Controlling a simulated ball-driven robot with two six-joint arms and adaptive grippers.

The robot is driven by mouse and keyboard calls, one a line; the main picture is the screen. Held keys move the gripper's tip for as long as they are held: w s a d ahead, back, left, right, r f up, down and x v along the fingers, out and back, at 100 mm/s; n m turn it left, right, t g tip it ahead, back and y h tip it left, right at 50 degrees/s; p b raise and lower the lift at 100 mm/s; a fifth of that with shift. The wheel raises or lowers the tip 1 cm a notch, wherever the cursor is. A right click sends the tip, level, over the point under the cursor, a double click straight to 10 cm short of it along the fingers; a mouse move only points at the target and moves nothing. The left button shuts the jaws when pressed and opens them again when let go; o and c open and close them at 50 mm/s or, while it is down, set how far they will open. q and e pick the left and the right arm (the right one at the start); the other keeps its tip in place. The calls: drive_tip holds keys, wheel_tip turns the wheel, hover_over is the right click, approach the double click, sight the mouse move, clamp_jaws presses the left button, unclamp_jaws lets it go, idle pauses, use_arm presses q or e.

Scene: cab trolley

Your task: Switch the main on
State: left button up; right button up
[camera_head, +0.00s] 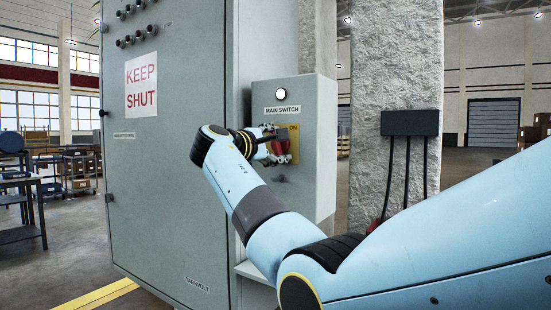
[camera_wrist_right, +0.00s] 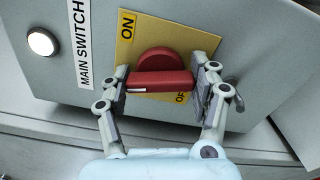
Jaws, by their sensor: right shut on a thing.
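The main switch is a red rotary handle (camera_wrist_right: 160,83) on a yellow plate (camera_wrist_right: 126,53) marked ON and OFF. It also shows in the head view (camera_head: 282,147). In the right wrist view the handle's bar lies across the picture, with a white mark at its left end. ON is at the plate's upper left, and OFF is partly hidden below the bar. My right gripper (camera_wrist_right: 162,88) is shut on the handle, one finger at each end of the bar. My left gripper is not in view.
The switch box (camera_head: 312,185) has a white round lamp (camera_head: 281,94) and a MAIN SWITCH label (camera_head: 282,110). It sits beside a tall grey cabinet (camera_head: 165,200) with a KEEP SHUT sign (camera_head: 141,85). A rough pillar (camera_head: 397,60) with a black cable box (camera_head: 410,122) stands to the right.

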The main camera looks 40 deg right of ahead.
drive_tip(key=shift+f+m+b, duration=0.15)
drive_tip(key=shift+m+b, duration=1.3)
drive_tip(key=shift+m, duration=0.25)
drive_tip(key=o, duration=1.2)
drive_tip(key=shift+a, duration=0.1)
drive_tip(key=v, duration=1.2)
drive_tip(key=shift+w, duration=0.1)
